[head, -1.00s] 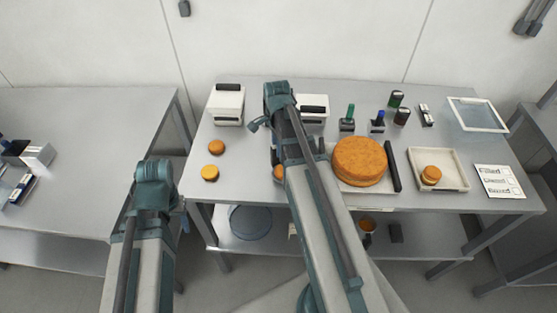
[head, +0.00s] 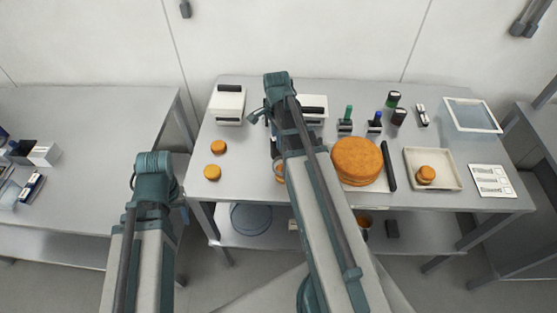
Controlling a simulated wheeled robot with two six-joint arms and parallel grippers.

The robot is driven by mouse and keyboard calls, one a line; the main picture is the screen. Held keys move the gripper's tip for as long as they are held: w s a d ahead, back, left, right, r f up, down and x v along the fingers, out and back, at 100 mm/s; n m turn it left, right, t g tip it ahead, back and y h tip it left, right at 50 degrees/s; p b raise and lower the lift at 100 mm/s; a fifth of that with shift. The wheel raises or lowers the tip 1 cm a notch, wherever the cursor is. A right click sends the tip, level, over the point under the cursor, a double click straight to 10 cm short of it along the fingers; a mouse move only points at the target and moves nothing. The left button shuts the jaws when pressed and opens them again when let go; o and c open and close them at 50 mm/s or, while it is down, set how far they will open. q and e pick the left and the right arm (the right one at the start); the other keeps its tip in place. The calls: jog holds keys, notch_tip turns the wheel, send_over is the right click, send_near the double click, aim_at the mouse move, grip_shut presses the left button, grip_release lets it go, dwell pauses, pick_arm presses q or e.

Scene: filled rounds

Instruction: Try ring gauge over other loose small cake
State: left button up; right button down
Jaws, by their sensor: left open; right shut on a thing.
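Two loose small orange cakes, a rear one (head: 219,147) and a front one (head: 213,173), lie on the left of the middle table. A third small orange cake (head: 279,172) shows only in part beside my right forearm. The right arm reaches over the table, and its gripper (head: 274,146) points down, largely hidden behind its own links. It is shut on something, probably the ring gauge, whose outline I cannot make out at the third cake. My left gripper (head: 181,195) is open, mostly hidden behind its arm, low at the table's front left corner.
A large orange cake (head: 357,158) sits on a pale board with a dark bar (head: 388,166) beside it. A white tray (head: 452,183) holds small stacked cakes. White boxes (head: 228,106), several stamps (head: 345,121) and a printed card (head: 491,181) stand around. The table's front left is clear.

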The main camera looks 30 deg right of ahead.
jog(key=shift+r+p, duration=1.5)
jog(key=shift+r, duration=0.2)
jog(key=shift+f, duration=0.15)
